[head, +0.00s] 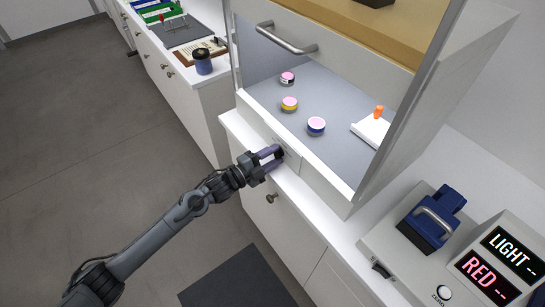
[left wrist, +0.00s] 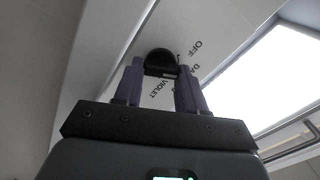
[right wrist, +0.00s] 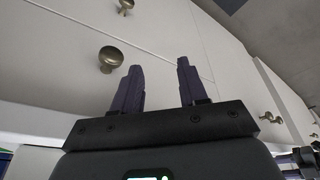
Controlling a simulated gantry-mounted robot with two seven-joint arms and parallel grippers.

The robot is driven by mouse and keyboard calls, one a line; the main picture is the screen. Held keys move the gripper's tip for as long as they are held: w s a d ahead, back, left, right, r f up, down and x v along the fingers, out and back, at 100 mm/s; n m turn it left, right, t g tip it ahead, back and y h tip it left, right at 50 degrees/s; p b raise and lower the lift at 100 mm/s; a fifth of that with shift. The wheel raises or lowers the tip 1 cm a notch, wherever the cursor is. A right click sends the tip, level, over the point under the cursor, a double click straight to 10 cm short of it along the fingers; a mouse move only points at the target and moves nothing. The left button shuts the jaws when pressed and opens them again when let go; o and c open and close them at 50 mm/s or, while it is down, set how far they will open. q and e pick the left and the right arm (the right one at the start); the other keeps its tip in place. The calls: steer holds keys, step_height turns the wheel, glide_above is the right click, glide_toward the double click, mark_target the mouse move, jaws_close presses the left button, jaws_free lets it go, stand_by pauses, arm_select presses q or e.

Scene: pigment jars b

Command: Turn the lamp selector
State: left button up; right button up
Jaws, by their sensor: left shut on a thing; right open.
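The lamp selector is a black round knob (left wrist: 160,58) on a pale label plate in the left wrist view. Printed words around it read OFF, DA… (cut off) and VIOLET. In the head view the plate (head: 291,147) is on the front of the booth's lower edge. My left gripper (head: 275,154) reaches it from the left, its purple fingers on either side of the knob and shut on it. The knob is mostly hidden by the fingers in the head view. My right gripper (right wrist: 158,85) shows only in the right wrist view, fingers apart and empty.
Inside the booth stand several small jars, including a blue-rimmed one (head: 316,126), and a white block with an orange knob (head: 378,112). At right is a blue-headed instrument (head: 432,218) with a display (head: 497,265) reading LIGHT -- and RED --. Cabinet knobs (right wrist: 111,58) are near my right gripper.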

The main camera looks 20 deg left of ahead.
arm_select(q)
steer(key=shift+m, duration=0.5)
steer(key=o, duration=0.9)
steer(key=shift+o, duration=0.8)
steer(key=shift+f, duration=0.1)
